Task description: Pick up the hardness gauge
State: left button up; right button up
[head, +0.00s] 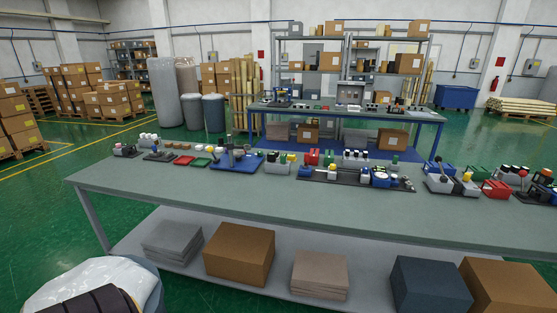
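The long grey-green table (260,200) stands in front of me with many small tools and parts along its far half. I cannot tell for sure which one is the hardness gauge. A blue tray (222,167) left of centre holds small upright grey devices. A dark mat (325,180) right of centre bears small blue, white and black items, including a round white-faced one (380,174). All are small at this distance. Neither of my grippers is in view.
The table's near half is bare. Cardboard boxes (239,252) and flat stacks (172,241) lie on its lower shelf. A rounded white bundle with a dark piece (92,285) fills the bottom left corner. A second workbench (345,112) stands behind.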

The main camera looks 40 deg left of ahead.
aim_at(270, 158)
jog(key=u, duration=1.35)
